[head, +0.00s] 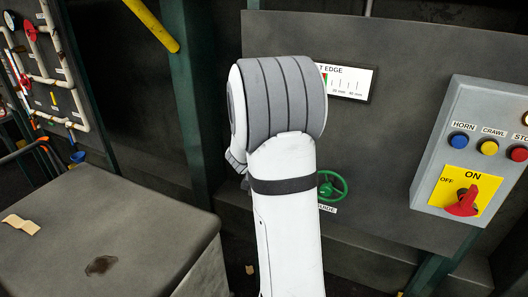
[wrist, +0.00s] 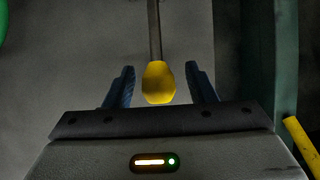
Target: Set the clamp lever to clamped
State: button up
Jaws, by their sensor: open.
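In the wrist view a yellow knob (wrist: 158,83) sits at the end of a thin grey rod (wrist: 154,30), which looks like the clamp lever; no label for it shows. My gripper (wrist: 160,67) is open, its two blue fingers on either side of the knob with a visible gap on each side. The knob does not appear to touch either finger. In the head view my white and grey arm hides the gripper and the lever, so the lever's setting cannot be told.
A grey control box (head: 440,150) with coloured buttons and a red rotary switch (head: 463,203) stands at the right. A green handwheel (head: 331,187) is just right of my arm. A grey block (head: 120,215) stands at the left. A yellow bar (head: 152,25) slants above.

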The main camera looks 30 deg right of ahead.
jog(key=shift+v, duration=2.8)
